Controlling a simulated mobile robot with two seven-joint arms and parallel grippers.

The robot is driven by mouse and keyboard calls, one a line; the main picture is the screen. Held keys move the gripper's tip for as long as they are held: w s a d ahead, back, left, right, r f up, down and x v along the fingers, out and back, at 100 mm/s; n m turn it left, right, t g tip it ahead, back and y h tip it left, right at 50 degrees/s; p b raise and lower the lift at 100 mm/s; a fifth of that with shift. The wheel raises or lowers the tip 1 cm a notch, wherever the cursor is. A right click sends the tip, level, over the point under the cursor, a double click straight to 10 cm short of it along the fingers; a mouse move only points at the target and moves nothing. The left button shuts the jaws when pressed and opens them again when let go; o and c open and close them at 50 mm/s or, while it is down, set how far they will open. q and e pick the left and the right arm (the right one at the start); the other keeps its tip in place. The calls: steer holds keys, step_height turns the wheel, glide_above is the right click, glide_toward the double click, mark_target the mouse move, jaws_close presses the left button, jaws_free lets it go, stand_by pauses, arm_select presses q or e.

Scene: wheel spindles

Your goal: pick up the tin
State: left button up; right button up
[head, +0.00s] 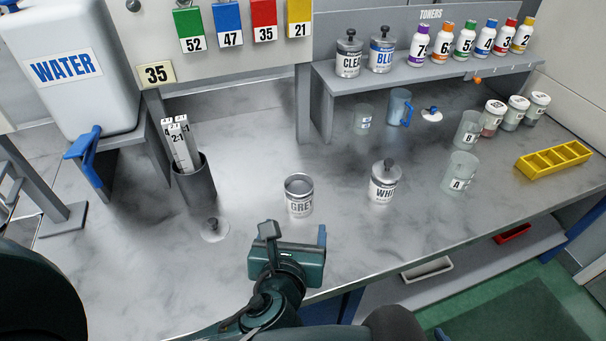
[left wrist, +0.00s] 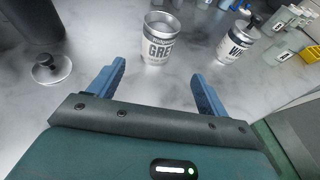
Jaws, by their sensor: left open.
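The open tin labelled GREY (head: 299,197) stands upright on the grey marbled worktop in the head view. It also shows upright in the left wrist view (left wrist: 158,40), ahead of and between my fingers. A tin labelled WHI, its label partly cut off (head: 384,184), with a knobbed lid, stands to its right. That tin is at the upper right of the left wrist view (left wrist: 237,42). My left gripper (head: 296,236) is open and empty, on the near side of the GREY tin and apart from it. Its blue fingers (left wrist: 158,82) are spread wide. My right gripper does not show.
A lid with a knob (head: 214,229) lies left of the GREY tin. A dark holder with paddles (head: 194,183) stands behind it. Clear cups (head: 459,172), a yellow tray (head: 553,160) and small jars (head: 515,113) are at right. A shelf (head: 430,75) with cans and toners is behind.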

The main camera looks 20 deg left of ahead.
arm_select(q)
glide_toward(301, 191)
steer(key=x, duration=0.2)
steer(key=shift+w+d+f, duration=0.2)
steer(key=shift+w+f, duration=0.05)
steer(key=shift+f, duration=0.1)
steer(key=x, duration=0.5)
steer(key=shift+w+a, duration=0.25)
steer(key=shift+a, duration=0.05)
steer(key=shift+c, duration=0.5)
steer(key=c, duration=1.1)
